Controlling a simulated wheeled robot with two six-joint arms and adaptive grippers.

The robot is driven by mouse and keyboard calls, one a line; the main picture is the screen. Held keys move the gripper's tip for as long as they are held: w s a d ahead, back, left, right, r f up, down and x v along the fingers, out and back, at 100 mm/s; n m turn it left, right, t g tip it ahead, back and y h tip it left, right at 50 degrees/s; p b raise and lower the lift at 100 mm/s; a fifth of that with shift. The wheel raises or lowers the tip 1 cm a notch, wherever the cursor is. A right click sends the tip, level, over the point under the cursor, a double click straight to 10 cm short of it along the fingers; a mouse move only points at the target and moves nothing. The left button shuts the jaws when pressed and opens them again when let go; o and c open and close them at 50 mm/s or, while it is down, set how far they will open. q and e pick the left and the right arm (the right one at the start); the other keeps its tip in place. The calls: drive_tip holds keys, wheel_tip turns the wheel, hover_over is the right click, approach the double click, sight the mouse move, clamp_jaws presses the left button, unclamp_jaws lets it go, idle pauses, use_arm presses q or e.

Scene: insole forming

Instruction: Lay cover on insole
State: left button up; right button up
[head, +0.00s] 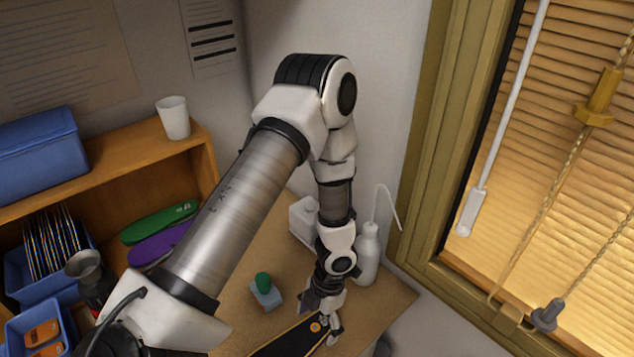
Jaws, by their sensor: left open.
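A long dark piece with an orange round mark (290,338) lies on the wooden table at the bottom. I cannot tell whether it is the insole, the cover or both together. My left gripper (326,326) is open, pointing down at the right end of this dark piece. Whether it touches the piece is unclear. A green insole (160,222) and a purple insole (158,244) lie on the shelf at the left. Several thin dark sheets (52,243) stand upright in a blue bin. My right gripper is out of view.
A white squeeze bottle (368,255) and a white box (304,222) stand behind the gripper. A small light-blue block with a green top (265,291) sits left of it. A white cup (173,118) and a blue box (42,155) are on the shelf top. A window (560,180) is at right.

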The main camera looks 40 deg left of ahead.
use_arm(q)
drive_tip(key=b+v, duration=0.1)
drive_tip(key=v, duration=1.1)
